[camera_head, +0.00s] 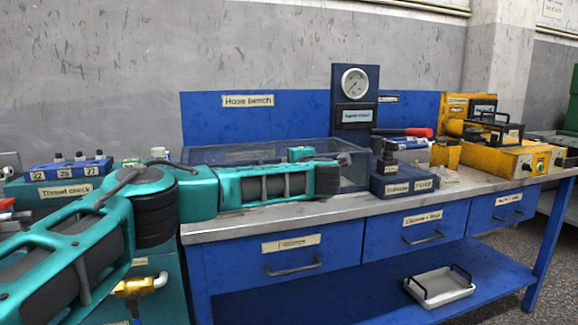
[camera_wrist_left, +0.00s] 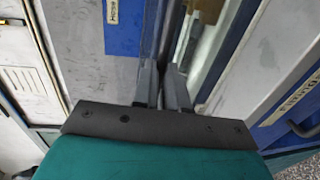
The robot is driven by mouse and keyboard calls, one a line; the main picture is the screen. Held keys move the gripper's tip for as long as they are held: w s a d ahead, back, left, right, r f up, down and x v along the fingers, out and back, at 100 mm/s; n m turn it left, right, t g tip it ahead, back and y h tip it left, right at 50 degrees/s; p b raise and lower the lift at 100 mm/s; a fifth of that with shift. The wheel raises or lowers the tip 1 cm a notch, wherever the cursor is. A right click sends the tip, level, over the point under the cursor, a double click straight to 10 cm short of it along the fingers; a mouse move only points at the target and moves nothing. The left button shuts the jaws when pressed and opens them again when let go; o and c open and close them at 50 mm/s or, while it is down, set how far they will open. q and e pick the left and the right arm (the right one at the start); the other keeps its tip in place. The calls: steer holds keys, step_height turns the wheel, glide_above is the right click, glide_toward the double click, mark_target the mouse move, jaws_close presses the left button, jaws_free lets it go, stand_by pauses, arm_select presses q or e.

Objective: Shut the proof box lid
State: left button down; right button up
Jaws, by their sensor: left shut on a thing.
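The proof box (camera_head: 355,172), a clear-walled box with a dark blue frame, stands on the bench in the head view, largely behind my left arm. Its lid cannot be clearly told from the walls there, so its angle is unclear. My left gripper (camera_wrist_left: 164,75) shows in the left wrist view, its two grey fingers close together at a narrow dark edge beside clear panels of the box (camera_wrist_left: 207,40). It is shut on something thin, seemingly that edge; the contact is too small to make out. My right gripper is not in view.
A pressure gauge (camera_head: 354,82) on a blue post stands behind the box. A blue block unit (camera_head: 400,184) and a red-handled tool (camera_head: 412,132) are to its right, then yellow equipment (camera_head: 500,158). A white tray (camera_head: 440,287) sits on the lower shelf.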

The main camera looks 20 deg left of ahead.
arm_select(q)
step_height(320, 180, down, 3)
steer(key=shift+s+d+r, duration=0.1)
steer(key=shift+s+r, duration=0.05)
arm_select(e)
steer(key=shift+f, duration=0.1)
arm_select(q)
steer(key=c, duration=1.3)
jaws_free()
steer(key=shift+o, duration=0.7)
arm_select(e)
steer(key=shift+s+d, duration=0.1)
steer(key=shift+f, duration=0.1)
arm_select(q)
steer(key=r+p+v, duration=0.1)
steer(key=p+v, duration=0.1)
steer(key=v, duration=1.1)
steer(key=shift+r, duration=0.15)
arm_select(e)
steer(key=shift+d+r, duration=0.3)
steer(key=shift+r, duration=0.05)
